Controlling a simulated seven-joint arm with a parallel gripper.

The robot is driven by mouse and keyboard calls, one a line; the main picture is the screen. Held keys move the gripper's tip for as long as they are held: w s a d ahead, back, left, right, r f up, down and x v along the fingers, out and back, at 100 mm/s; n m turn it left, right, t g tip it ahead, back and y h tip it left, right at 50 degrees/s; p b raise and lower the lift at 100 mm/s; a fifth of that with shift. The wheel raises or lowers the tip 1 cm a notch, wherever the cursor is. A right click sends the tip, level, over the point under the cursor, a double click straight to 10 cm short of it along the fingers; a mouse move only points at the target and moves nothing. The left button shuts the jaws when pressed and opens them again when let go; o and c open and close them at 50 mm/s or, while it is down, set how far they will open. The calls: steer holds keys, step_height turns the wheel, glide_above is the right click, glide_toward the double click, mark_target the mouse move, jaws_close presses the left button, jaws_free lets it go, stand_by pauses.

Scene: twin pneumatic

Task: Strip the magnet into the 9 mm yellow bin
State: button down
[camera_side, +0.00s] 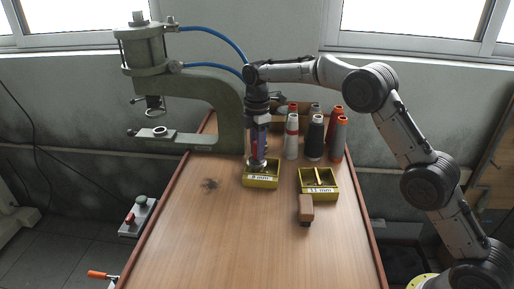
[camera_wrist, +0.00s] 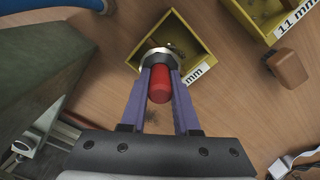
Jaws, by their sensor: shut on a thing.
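My gripper (camera_wrist: 160,72) has purple fingers shut on a red handle (camera_wrist: 160,85), with a silvery round end (camera_wrist: 155,54) beyond it; this looks like the magnet tool. The gripper also shows in the side view (camera_side: 257,160), pointing down at the 9 mm yellow bin (camera_side: 262,183). In the wrist view the silvery end overlaps the near part of that bin (camera_wrist: 196,48), whose label is partly hidden. Small dark or brassy bits show inside the bin near the silvery end. I cannot tell whether they cling to the magnet or lie in the bin.
The 11 mm yellow bin (camera_side: 330,188) stands to the right, with a brown block (camera_side: 305,208) in front of it. Several thread cones (camera_side: 314,138) stand behind. A green press (camera_side: 222,95) with blue hoses is at left. The front of the table (camera_side: 235,245) is clear.

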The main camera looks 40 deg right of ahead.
steer(key=shift+s+d, duration=0.45)
steer(key=shift+s, duration=0.05)
steer(key=shift+s+d, duration=0.25)
steer(key=shift+s+d, duration=0.15)
step_height(320, 180, up, 7)
stand_by(1.1)
stand_by(0.5)
